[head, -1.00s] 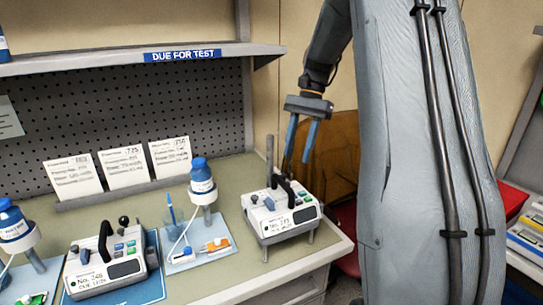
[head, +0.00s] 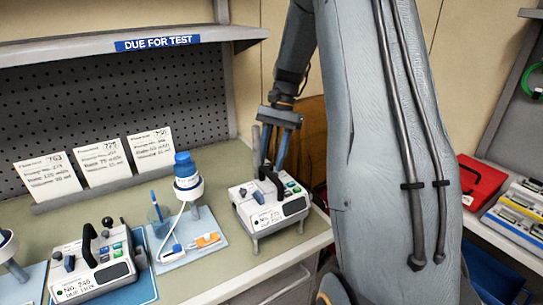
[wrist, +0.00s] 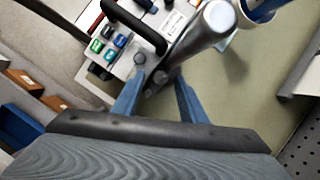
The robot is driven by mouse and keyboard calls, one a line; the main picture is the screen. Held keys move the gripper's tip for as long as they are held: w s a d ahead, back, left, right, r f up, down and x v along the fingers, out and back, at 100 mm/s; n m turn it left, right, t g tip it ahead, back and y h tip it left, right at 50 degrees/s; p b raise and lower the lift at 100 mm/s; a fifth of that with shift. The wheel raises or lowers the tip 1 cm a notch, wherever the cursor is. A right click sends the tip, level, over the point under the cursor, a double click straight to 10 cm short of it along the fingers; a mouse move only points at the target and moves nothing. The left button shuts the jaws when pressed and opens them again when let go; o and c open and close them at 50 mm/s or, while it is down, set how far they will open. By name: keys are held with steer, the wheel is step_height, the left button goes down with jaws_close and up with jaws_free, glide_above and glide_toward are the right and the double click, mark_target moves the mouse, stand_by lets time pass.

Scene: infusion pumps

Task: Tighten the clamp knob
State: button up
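A white infusion pump (head: 272,208) with a black carry handle stands on short legs at the bench's right end. A grey upright pole (head: 256,146) rises behind it; in the wrist view the pole (wrist: 203,28) points toward the camera. My gripper (head: 273,160) points down just behind the pump, beside the pole. In the wrist view its two blue fingers (wrist: 159,84) are apart, with a small dark round part (wrist: 158,78) at the pole's foot showing between them. It may be the clamp knob; I cannot tell whether the fingers touch it.
A second pump (head: 93,264) sits on a blue mat at the left. A blue-capped bottle (head: 185,172) on a stand and a small blue-and-orange device (head: 207,239) are between the pumps. A shelf labelled DUE FOR TEST (head: 157,42) overhangs the bench. A red box (head: 481,181) is at the right.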

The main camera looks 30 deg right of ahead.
jaws_close()
steer(key=shift+m, duration=0.3)
steer(key=shift+s+d+m+t+p, duration=0.15)
steer(key=shift+m+t+p, duration=0.35)
steer(key=shift+m, duration=0.4)
steer(key=m, duration=0.1)
steer(key=m+t+p, duration=0.1)
steer(key=m, duration=0.1)
steer(key=shift+s+r+y+p, duration=0.1)
steer(key=shift+s+y+p, duration=0.1)
steer(key=shift+y+p, duration=0.1)
steer(key=shift+s+m+t+p, duration=0.15)
steer(key=shift+m+t+p, duration=0.65)
steer(key=shift+m, duration=1.3)
